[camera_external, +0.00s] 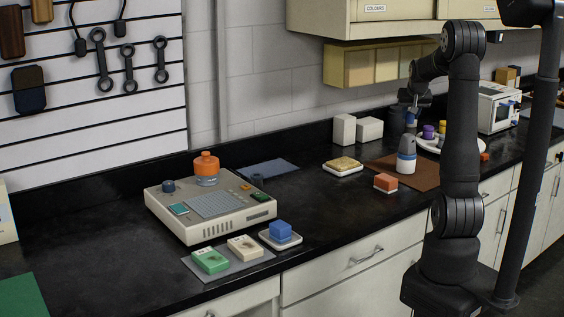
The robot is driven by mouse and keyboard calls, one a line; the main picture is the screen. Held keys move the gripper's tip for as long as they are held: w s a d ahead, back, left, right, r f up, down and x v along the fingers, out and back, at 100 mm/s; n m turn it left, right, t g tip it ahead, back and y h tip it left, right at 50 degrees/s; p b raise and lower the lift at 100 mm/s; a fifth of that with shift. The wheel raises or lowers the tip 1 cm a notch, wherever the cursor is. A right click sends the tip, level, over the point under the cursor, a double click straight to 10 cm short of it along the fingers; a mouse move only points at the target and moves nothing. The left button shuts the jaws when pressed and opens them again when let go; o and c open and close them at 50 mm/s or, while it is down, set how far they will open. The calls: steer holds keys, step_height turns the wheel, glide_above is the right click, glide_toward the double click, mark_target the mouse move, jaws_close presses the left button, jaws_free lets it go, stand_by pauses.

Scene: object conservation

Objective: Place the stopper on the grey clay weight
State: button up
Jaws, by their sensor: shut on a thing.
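My gripper (411,122) is at the back right of the bench, pointing down, just above a grey and white bottle-like container (406,156). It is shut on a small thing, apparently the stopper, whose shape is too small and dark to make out. I cannot tell whether that thing touches the container's top. The container stands upright on a brown mat (419,178). I cannot single out a grey clay weight; a white plate (466,150) partly behind my arm holds small pieces, including a purple one (428,131) and a yellow one (442,126).
An orange block (385,182) and a yellowish slab (343,163) sit near the mat. White boxes (369,130) stand behind. A beige device (210,207) bears an orange-topped jar (207,168). A blue block (280,230) is in front.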

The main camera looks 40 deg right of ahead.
mark_target(411, 119)
steer(key=shift+w+f, duration=0.1)
steer(key=shift+f, duration=1.95)
steer(key=shift+f, duration=0.2)
steer(key=o, duration=0.9)
steer(key=shift+o, duration=0.2)
steer(key=shift+r, duration=0.1)
steer(key=shift+r, duration=0.25)
steer(key=v, duration=1.2)
